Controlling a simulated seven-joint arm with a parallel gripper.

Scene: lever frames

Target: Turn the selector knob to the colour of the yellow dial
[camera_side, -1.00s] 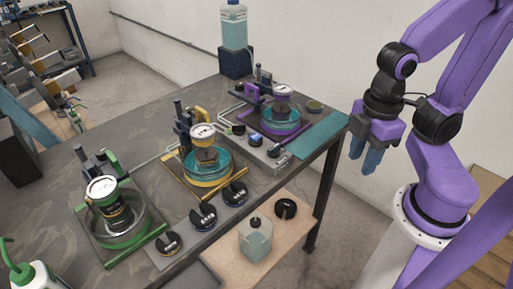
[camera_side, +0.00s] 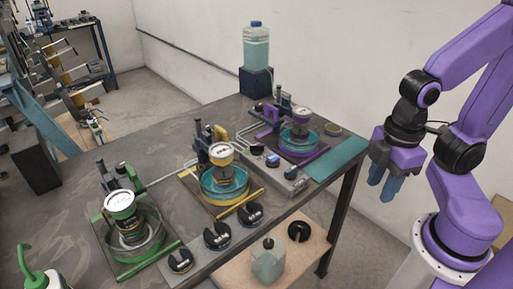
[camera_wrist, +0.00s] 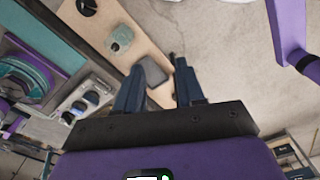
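The yellow dial (camera_side: 221,152) is a round white-faced gauge with a yellow rim. It stands over a teal-topped yellow fixture (camera_side: 224,184) in the middle of the table. Three black knobs with white markings, a near one (camera_side: 180,261), a middle one (camera_side: 217,236) and a far one (camera_side: 250,214), sit on a grey strip in front. A small grey panel (camera_side: 277,171) with little controls lies farther right; it also shows in the wrist view (camera_wrist: 90,98). I cannot tell which is the selector knob. My gripper (camera_side: 385,186) hangs empty, fingers apart, right of the table; in the wrist view (camera_wrist: 158,72) nothing is between them.
A green dial (camera_side: 121,201) stands left, a purple-based dial (camera_side: 301,114) at the far right. A teal pad (camera_side: 336,159) lies at the table's right edge. A clear jug (camera_side: 268,262) and a black disc (camera_side: 299,231) sit on a lower shelf. A bottle (camera_side: 256,46) stands behind.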

